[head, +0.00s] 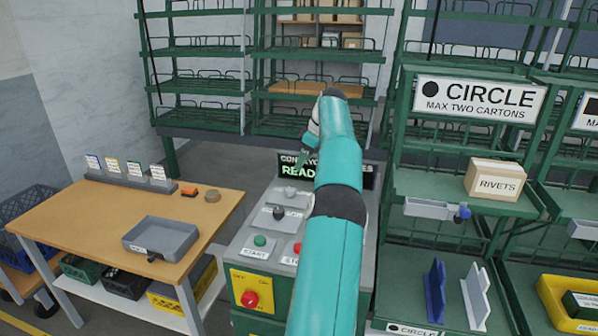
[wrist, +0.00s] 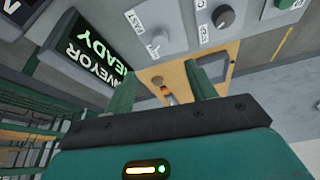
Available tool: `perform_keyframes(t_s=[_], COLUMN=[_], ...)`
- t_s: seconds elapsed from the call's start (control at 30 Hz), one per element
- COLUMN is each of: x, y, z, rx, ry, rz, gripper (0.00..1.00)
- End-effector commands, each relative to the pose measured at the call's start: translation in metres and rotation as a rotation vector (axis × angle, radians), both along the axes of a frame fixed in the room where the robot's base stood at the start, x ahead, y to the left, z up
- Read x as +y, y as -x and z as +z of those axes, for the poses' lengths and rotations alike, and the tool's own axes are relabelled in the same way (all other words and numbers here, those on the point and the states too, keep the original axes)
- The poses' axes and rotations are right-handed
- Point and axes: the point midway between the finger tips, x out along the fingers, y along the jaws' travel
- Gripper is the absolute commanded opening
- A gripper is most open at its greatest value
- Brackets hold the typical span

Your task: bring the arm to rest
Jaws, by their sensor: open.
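My teal arm (head: 335,220) reaches up and forward across the middle of the head view, over the control console. Its far end bends down, and my gripper (head: 305,154) shows small beside the display, partly behind the arm. In the wrist view my gripper's two green fingers (wrist: 160,78) stand wide apart with nothing between them. The console (head: 255,233) below has knobs, a green start button, a red button partly behind the arm, and a large red button on yellow. The display (head: 297,167) reads "CONVEYOR READY", partly covered by the arm; it also shows in the wrist view (wrist: 90,48).
A wooden table (head: 90,220) at left holds a grey tray (head: 160,258), cards, an orange item and a tape roll. Green racks (head: 200,88) stand behind. At right, a shelf under a "CIRCLE" sign (head: 479,95) holds a "RIVETS" carton (head: 496,184).

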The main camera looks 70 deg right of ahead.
Motion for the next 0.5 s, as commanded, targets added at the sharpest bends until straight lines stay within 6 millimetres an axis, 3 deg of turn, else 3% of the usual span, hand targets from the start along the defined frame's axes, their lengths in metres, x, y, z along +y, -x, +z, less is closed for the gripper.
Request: perform_keyframes(t_s=[0.13, 0.5], x=[0.0001, 0.0005], y=[0.0044, 0.0053], z=[0.0115, 0.0127], rx=[-0.001, 0.000], ry=[0.000, -0.001], rz=[0.000, 0.000], gripper=[0.56, 0.56])
